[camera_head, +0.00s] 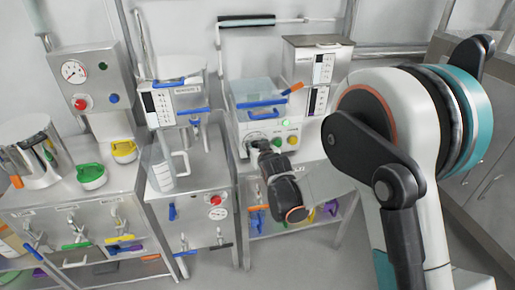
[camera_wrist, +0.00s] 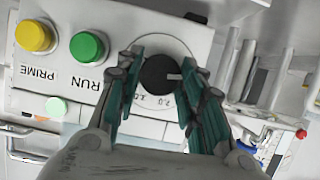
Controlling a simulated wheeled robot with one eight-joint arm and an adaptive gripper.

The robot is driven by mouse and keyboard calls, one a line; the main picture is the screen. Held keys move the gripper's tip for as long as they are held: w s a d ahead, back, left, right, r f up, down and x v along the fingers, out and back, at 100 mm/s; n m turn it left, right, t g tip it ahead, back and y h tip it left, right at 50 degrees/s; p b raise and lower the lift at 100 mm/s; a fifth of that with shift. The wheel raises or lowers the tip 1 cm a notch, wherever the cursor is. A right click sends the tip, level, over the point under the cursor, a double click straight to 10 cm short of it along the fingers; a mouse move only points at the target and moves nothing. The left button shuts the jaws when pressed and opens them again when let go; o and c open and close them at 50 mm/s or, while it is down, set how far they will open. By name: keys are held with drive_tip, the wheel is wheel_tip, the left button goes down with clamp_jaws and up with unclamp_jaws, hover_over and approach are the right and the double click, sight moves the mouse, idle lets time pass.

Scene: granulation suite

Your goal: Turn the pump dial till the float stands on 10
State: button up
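The pump dial (camera_wrist: 160,75) is a black round knob with a pale pointer mark, on the white pump panel (camera_wrist: 60,75). In the wrist view its pointer faces right, and part of a printed number ring shows around it. My gripper (camera_wrist: 161,62) has its teal finger pads on both sides of the dial, seemingly against its edges. In the head view my gripper (camera_head: 257,147) reaches the left end of the pump's front, largely hiding the dial. A narrow scale panel (camera_head: 323,68) stands behind the pump at right. The float is too small to make out.
A green RUN button (camera_wrist: 88,47) is close beside the fingers, with a yellow PRIME button (camera_wrist: 36,36) beyond it. A blue-handled clear tray (camera_head: 258,92) sits on the pump. A steel cabinet (camera_head: 195,205) with a jug stands left; my arm crosses the right side.

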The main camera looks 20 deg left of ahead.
drive_tip(key=shift+m, duration=0.3)
drive_tip(key=shift+w+d+m+g+y, duration=0.15)
drive_tip(key=shift+m+g+y, duration=0.15)
drive_tip(key=shift+m+y, duration=0.5)
drive_tip(key=shift+m+g+y, duration=0.3)
drive_tip(key=shift+m+y, duration=0.5)
drive_tip(key=shift+m, duration=0.7)
drive_tip(key=shift+f, duration=0.1)
drive_tip(key=o, duration=1.1)
drive_tip(key=shift+c, duration=0.2)
drive_tip(key=shift+d, duration=0.1)
drive_tip(key=v, duration=1.2)
